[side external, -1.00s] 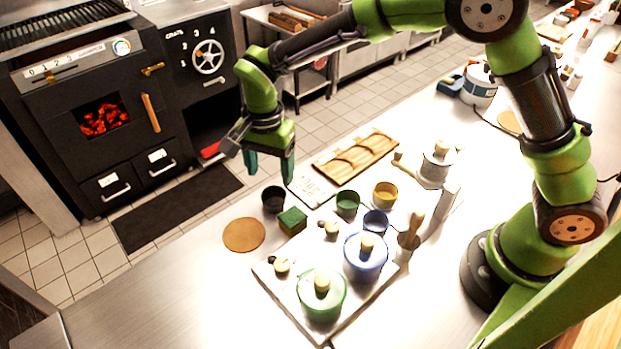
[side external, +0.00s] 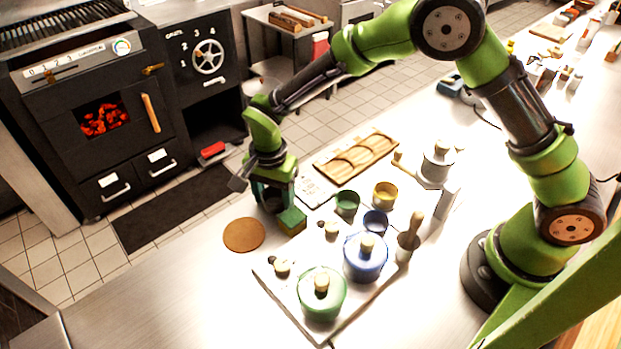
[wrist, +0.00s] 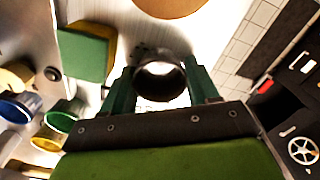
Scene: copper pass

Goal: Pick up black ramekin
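The black ramekin (wrist: 160,89) sits between the two fingers of my gripper (wrist: 161,70) in the wrist view, with its round rim toward the camera. The fingers are on either side of it and very close to its wall; contact is not clear. In the side external view my gripper (side external: 272,207) is low at the counter, its fingers spread around the ramekin's place and largely hiding it. The finger spacing looks open.
A green block (side external: 291,221) stands right beside my gripper. A round brown mat (side external: 244,235) lies left of it. Green (side external: 347,203), yellow (side external: 385,195) and blue (side external: 375,221) cups stand to the right. A tray of lidded pots (side external: 284,301) is in front; a wooden tray (side external: 356,155) is behind.

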